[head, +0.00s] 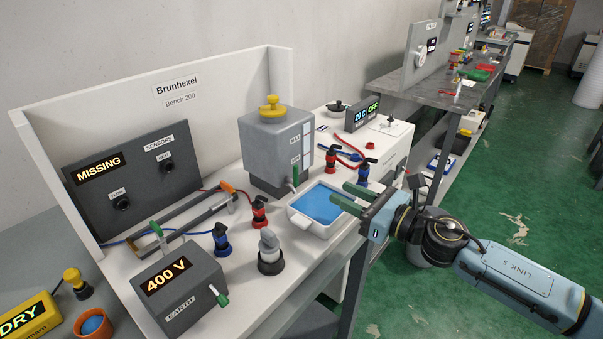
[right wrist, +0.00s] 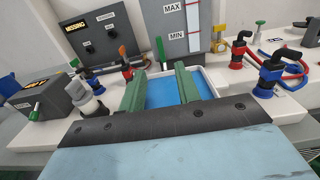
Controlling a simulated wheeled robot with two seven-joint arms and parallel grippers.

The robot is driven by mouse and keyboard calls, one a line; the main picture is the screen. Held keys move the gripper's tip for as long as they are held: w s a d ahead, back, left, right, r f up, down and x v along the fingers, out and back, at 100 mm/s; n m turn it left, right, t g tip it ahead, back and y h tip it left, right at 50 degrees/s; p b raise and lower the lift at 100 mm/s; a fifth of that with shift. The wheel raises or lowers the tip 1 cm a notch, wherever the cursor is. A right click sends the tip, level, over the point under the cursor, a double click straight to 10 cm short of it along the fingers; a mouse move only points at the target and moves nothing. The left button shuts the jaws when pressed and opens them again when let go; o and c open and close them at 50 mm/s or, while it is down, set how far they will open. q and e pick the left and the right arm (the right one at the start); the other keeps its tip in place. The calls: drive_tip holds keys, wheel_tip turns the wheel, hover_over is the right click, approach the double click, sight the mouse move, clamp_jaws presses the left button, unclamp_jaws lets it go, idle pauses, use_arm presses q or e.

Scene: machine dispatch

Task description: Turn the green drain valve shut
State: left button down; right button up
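The green drain valve (head: 296,176) is a small green lever low on the front of the grey tank (head: 268,140). Its handle points upward. In the right wrist view the green drain valve (right wrist: 160,52) stands just beyond the fingertips, roughly between them. My right gripper (head: 339,193) reaches in from the right over the white tray (head: 297,217) of blue liquid. In the right wrist view my right gripper (right wrist: 158,72) has its green fingers apart, with nothing between them. It appears apart from the valve. My left gripper is not in view.
Red-and-blue plug connectors (head: 364,172) and hoses stand right of the tray. Another blue connector (head: 222,240), a grey-topped knob (head: 269,250) and a 400 V box (head: 180,285) with a green lever stand left. A sensor panel (head: 135,180) is behind.

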sight(298, 172)
drive_tip(key=x, duration=1.2)
drive_tip(key=shift+w+a, duration=0.15)
drive_tip(key=shift+a, duration=0.05)
clamp_jaws()
